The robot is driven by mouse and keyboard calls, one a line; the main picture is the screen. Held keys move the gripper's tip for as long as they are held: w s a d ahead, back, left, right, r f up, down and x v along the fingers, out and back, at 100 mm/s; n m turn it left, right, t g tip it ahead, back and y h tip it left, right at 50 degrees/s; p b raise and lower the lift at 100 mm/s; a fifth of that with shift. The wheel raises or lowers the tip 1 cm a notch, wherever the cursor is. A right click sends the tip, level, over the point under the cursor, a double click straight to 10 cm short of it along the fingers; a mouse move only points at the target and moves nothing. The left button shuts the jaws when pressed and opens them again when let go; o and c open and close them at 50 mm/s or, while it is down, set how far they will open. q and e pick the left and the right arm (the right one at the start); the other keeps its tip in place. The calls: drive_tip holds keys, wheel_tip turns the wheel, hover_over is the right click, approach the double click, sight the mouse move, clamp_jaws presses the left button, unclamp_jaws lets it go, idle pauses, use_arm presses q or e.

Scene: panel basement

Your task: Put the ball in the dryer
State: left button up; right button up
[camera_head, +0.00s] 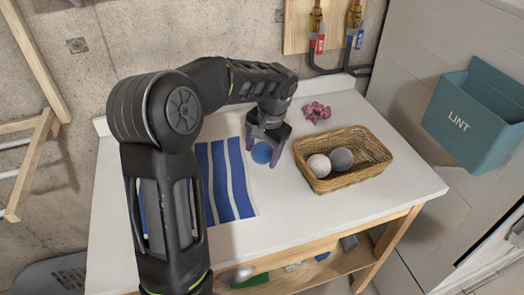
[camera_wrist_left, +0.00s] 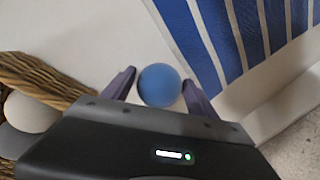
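A blue ball (camera_head: 262,152) sits on the white tabletop, beside a blue-and-white striped cloth (camera_head: 218,178). My left gripper (camera_head: 264,158) reaches down over it with one finger on each side. In the left wrist view the ball (camera_wrist_left: 160,85) lies between the two fingertips (camera_wrist_left: 160,80), with what look like narrow gaps, so the gripper appears open. A white ball (camera_head: 319,166) and a grey ball (camera_head: 341,159) lie in a wicker basket (camera_head: 375,149) to the right. No dryer opening is clearly visible. My right gripper is not in view.
A pink scrunchie-like thing (camera_head: 317,112) lies behind the basket. A teal LINT bin (camera_head: 462,127) is mounted on a pale panel (camera_head: 408,85) at the right. Tools hang on a wooden board (camera_head: 298,30) at the back. A wooden shelf (camera_head: 330,268) is below the tabletop.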

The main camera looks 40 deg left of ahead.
sight(269, 153)
use_arm(q)
drive_tip(key=shift+o, duration=1.1)
drive_tip(key=shift+r, duration=0.1)
wheel_tip(269, 153, up, 12)
drive_tip(key=d, duration=0.2)
drive_tip(key=shift+d, duration=0.15)
